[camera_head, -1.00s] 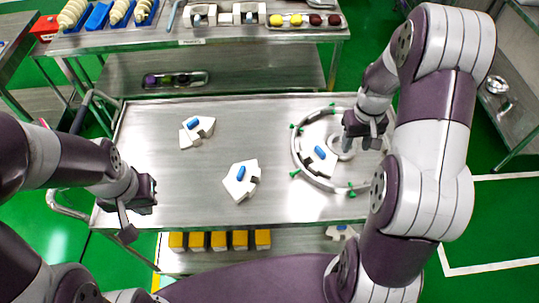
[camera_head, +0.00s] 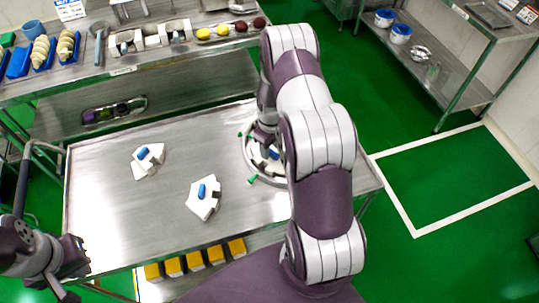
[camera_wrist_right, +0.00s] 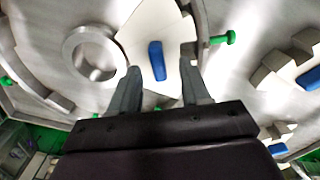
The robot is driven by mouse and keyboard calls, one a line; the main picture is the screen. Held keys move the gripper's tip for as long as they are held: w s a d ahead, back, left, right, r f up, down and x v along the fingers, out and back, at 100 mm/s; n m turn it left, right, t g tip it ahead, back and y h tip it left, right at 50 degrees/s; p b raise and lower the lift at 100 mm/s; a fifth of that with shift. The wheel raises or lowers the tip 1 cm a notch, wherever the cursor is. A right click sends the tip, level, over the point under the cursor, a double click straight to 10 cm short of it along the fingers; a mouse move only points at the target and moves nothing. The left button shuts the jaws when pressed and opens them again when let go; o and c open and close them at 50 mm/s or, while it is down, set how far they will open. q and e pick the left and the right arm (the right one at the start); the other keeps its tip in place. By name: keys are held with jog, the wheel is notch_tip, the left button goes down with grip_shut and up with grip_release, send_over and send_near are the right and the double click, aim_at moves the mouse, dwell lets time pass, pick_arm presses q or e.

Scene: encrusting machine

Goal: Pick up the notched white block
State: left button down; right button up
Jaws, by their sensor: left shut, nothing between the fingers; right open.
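Two white notched blocks, each with a blue grip on top, lie on the steel cart: one at the back left (camera_head: 150,158) and one nearer the middle (camera_head: 203,204). A third white block (camera_wrist_right: 150,30) with a blue grip (camera_wrist_right: 156,60) lies inside the round fixture. In the head view my right arm hides much of that block. My right gripper (camera_wrist_right: 160,85) is open, and its fingers straddle the blue grip in the picture; I cannot tell whether they touch. It also shows in the head view (camera_head: 264,138). My left gripper (camera_head: 68,277) is shut and empty at the cart's left front edge.
The ring fixture (camera_head: 252,168) has green pegs (camera_wrist_right: 222,38) around it and a metal ring (camera_wrist_right: 90,55) inside. The steel cart (camera_head: 105,200) has bare room at left. Yellow blocks (camera_head: 195,260) sit on its lower shelf. A table with trays stands behind.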

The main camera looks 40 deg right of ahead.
jog(key=shift+d+f, duration=0.15)
jog(key=shift+f, duration=0.7)
grip_shut()
jog(key=shift+r, duration=0.1)
dwell(0.6)
